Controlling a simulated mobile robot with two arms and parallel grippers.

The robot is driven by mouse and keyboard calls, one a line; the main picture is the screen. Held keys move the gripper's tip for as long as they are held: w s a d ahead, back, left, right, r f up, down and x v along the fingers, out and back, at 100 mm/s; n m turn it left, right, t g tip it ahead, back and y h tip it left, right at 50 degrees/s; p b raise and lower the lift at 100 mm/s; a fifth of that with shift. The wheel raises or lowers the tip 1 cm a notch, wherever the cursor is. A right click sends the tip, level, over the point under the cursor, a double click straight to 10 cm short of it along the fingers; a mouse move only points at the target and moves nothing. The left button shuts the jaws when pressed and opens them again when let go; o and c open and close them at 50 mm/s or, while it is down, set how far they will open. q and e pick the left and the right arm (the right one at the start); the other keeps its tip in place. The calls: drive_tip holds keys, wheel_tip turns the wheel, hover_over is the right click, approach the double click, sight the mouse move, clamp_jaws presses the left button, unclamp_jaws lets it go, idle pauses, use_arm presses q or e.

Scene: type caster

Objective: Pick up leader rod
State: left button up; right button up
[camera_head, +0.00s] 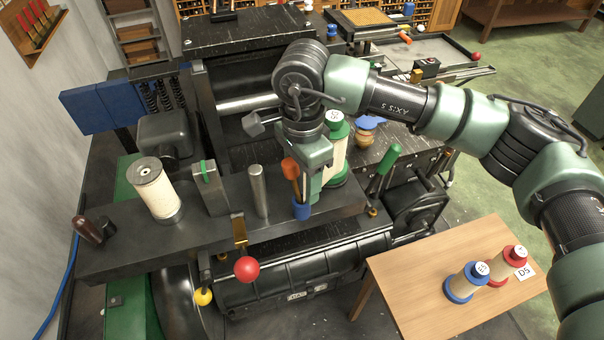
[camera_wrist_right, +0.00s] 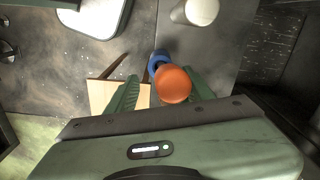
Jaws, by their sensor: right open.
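What looks like the leader rod (camera_head: 291,171) is an orange-topped rod standing nearly upright in a blue holder (camera_head: 301,210) on the dark machine's flat top. In the right wrist view, its round orange end (camera_wrist_right: 173,86) faces the camera, with part of the blue holder (camera_wrist_right: 158,60) behind it. My right gripper (camera_head: 312,190) points down right beside the rod. Its green fingers (camera_wrist_right: 162,92) are open, with the orange end between them in the picture, closer to the right finger. I cannot tell whether they touch it. My left gripper is not in view.
A grey metal post (camera_head: 258,190) and a cream spool (camera_head: 155,190) stand left of the rod. A green-capped spool (camera_head: 337,150) is close behind my right gripper. A red ball lever (camera_head: 247,269) sticks out in front. A wooden table (camera_head: 415,290) holds blue and red spools.

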drive_tip(key=shift+a, duration=0.1)
clamp_jaws()
drive_tip(key=shift+r, duration=0.1)
drive_tip(key=shift+w+r+b, duration=0.1)
drive_tip(key=shift+r+b, duration=0.2)
drive_tip(key=shift+r, duration=0.2)
wheel_tip(320, 180, up, 19)
drive_tip(key=b, duration=0.3)
drive_tip(key=shift+b, duration=0.35)
